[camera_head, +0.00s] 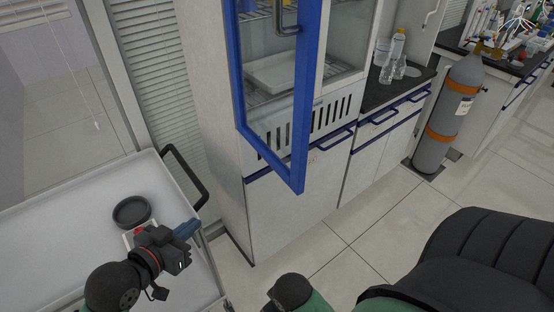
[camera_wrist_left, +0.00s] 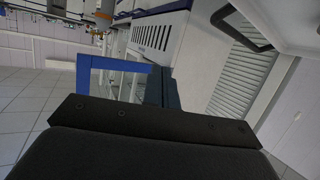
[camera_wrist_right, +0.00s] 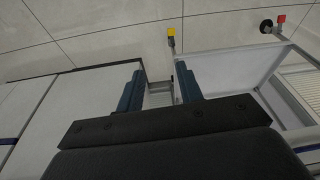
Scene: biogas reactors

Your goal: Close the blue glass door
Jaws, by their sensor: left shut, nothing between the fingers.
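The blue-framed glass door (camera_head: 303,110) stands swung open from the tall white cabinet (camera_head: 218,110). Its upper part is cut off by the top of the head view. A grey handle (camera_head: 288,28) shows near its upper edge. My left gripper (camera_head: 187,229) is shut and empty, over the white cart to the lower left of the door and apart from it. In the left wrist view, a blue frame corner of the door (camera_wrist_left: 113,62) shows beyond the shut fingers (camera_wrist_left: 163,88). My right gripper (camera_wrist_right: 160,88) is open and empty in its wrist view; its fingers do not show in the head view.
The white cart (camera_head: 60,235) with a black push handle (camera_head: 190,170) stands left of the cabinet. A dark round dish (camera_head: 131,211) lies on it. A grey gas cylinder (camera_head: 447,115) with orange bands stands at right. Glass bottles (camera_head: 393,58) stand on the black counter.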

